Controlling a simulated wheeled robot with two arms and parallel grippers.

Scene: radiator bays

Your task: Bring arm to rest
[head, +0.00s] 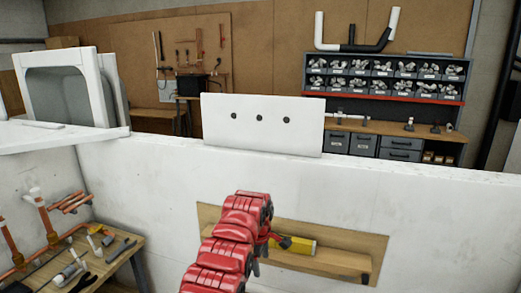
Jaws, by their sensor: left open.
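My left arm, with red segmented covers, rises from the bottom centre of the head view. Its left gripper (274,243) is at the right side of the red links, in front of the opening in the white wall. The gripper is partly hidden by the arm, and its jaws are open. I see nothing held in it. A yellow object (301,248) lies just right of the gripper, on the wooden ledge (338,261) inside the opening; I cannot tell whether they touch. My right gripper is out of view.
A low white wall (430,215) crosses the view. A white panel with three dark holes (291,139) stands at its top. A wooden bench (120,254) with tools and copper pipes (42,217) is at lower left. A bin rack (385,78) and pegboard (193,50) are behind.

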